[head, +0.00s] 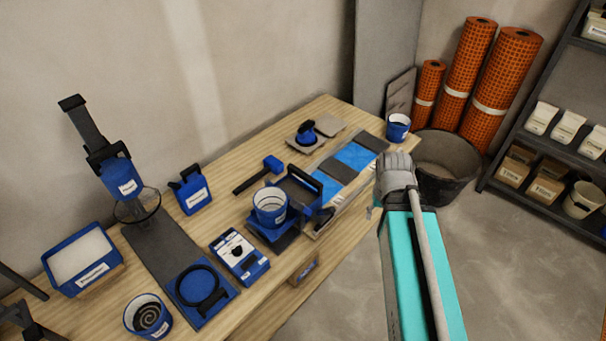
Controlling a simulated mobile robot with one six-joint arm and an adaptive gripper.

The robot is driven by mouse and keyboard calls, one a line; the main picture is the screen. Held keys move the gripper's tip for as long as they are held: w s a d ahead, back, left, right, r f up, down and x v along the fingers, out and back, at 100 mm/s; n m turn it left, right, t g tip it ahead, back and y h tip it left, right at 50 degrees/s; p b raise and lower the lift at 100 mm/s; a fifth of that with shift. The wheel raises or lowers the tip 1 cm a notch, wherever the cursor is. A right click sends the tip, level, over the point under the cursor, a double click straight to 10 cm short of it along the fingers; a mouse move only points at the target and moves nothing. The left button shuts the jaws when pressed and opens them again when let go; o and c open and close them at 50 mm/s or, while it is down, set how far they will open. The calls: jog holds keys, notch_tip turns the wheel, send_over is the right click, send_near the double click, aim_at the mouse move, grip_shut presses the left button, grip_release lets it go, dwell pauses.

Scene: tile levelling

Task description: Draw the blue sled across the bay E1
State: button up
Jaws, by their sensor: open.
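A blue sled-like box with a dark upright handle (299,186) sits at the near end of a bay on the wooden bench. I take it for the blue sled; its label is too small to read. The bay is a strip of alternating blue and grey patches (352,156), running from the box toward the back right along the bench's right edge. No E1 marking is legible. My turquoise arm rises at the lower right, its grey joint beside the bay's far part in the picture. My gripper's fingers cannot be made out.
A white-and-blue bucket (270,205) stands close in front of the box. A blue-handled tool (259,176) lies left of it. A small blue tub (397,127) stands at the bench's far end. A large dark bucket (447,168) is on the floor beyond my arm.

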jog(key=w+a+n, duration=0.2)
jog(key=w, duration=0.4)
notch_tip(320, 180, up, 2)
jog(key=n+p, duration=0.2)
jog(key=n, duration=0.6)
send_over(305, 174)
jog(key=shift+a, duration=0.15)
jog(key=shift+f, duration=0.2)
notch_tip(305, 174, down, 13)
jog(key=b, duration=1.3)
jog(key=shift+f+b, duration=0.2)
jog(key=shift+b, duration=0.15)
